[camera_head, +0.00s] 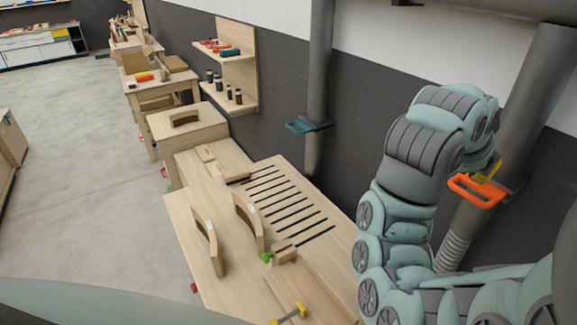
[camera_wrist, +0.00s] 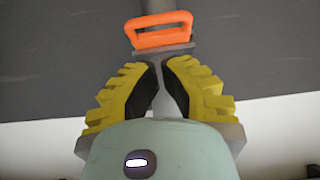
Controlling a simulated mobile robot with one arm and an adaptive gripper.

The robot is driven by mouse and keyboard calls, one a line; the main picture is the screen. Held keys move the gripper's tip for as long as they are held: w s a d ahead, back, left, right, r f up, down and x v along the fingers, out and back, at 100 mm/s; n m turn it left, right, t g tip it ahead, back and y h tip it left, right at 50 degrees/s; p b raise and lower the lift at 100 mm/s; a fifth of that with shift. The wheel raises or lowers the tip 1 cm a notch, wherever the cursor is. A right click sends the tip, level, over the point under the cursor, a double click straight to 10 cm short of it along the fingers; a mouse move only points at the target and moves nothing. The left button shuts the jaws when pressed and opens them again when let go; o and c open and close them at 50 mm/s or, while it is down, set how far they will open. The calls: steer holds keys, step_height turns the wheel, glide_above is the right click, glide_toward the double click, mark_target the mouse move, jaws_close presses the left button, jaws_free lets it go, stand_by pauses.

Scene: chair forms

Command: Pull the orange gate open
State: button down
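The orange gate (camera_head: 478,191) is a bright orange loop handle on a dark plate, set on the thick slanted grey pipe (camera_head: 511,130) at the right. In the wrist view the orange handle (camera_wrist: 158,31) is at top centre, just beyond the fingertips. My gripper (camera_head: 487,170) shows as a bit of yellow close above the handle in the head view; my arm hides most of it. In the wrist view the yellow fingers of my gripper (camera_wrist: 158,66) have black inner pads with a gap between them. Nothing is held, and the handle appears apart from the fingertips.
A teal gate handle (camera_head: 306,126) sits on another grey pipe (camera_head: 319,80) further left. A wooden workbench (camera_head: 185,215) with chair parts, slots and a hammer (camera_head: 290,314) stands below and left of my arm. A wall shelf (camera_head: 238,60) holds jars. Open floor lies at the left.

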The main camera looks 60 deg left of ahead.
mark_target(475, 188)
steer(key=p+x, duration=0.5)
steer(key=x, duration=0.4)
steer(key=shift+w+r, duration=0.1)
steer(key=shift+w+f, duration=0.3)
steer(key=shift+f, duration=0.15)
